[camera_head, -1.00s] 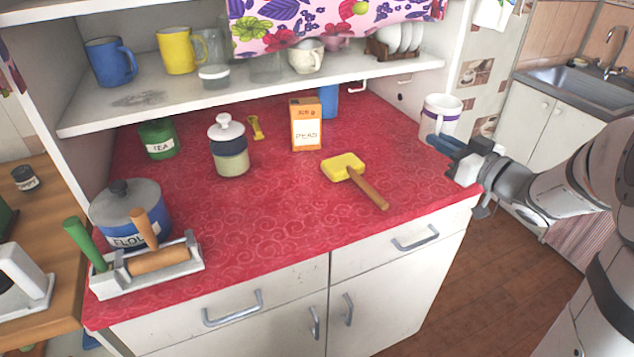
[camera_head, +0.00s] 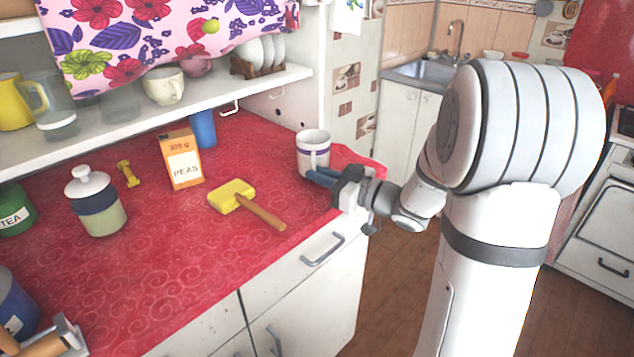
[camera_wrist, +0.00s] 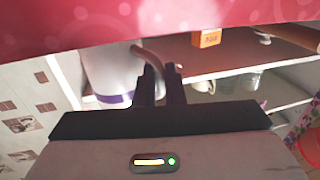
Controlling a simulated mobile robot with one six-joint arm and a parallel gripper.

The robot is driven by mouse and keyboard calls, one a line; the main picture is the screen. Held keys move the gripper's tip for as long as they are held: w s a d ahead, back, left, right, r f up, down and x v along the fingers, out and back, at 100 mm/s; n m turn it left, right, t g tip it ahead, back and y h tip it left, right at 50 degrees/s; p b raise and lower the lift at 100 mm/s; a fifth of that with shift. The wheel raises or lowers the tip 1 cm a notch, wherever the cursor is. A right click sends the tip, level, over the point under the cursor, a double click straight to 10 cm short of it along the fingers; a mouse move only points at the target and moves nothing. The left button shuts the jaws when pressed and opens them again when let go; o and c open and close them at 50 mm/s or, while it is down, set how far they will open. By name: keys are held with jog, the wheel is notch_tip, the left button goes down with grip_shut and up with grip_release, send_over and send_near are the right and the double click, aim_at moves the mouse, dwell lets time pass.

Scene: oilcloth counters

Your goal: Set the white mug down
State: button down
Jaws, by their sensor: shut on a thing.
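The white mug (camera_head: 311,158) has a purple band and stands upright at the right end of the red counter (camera_head: 150,270). Its handle side faces my gripper (camera_head: 318,178). My gripper reaches in from the right, and its dark fingers are shut on the mug's handle. In the wrist view, which looks upside down, the mug (camera_wrist: 108,72) is beside the fingers (camera_wrist: 160,72), and the handle runs between them. The mug's base is partly hidden there by the counter edge. I cannot tell whether the base touches the counter.
A yellow-headed mallet (camera_head: 232,196) lies left of the mug. A peas box (camera_head: 181,160) and a blue cup (camera_head: 203,128) stand farther back. A lidded jar (camera_head: 97,200) is at the left. Bare counter lies between mug and mallet. A shelf (camera_head: 130,120) overhangs the back.

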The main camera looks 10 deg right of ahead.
jog(key=shift+f, duration=0.6)
jog(key=shift+s, duration=0.1)
jog(key=shift+f, duration=0.15)
jog(key=c, duration=1.5)
grip_release()
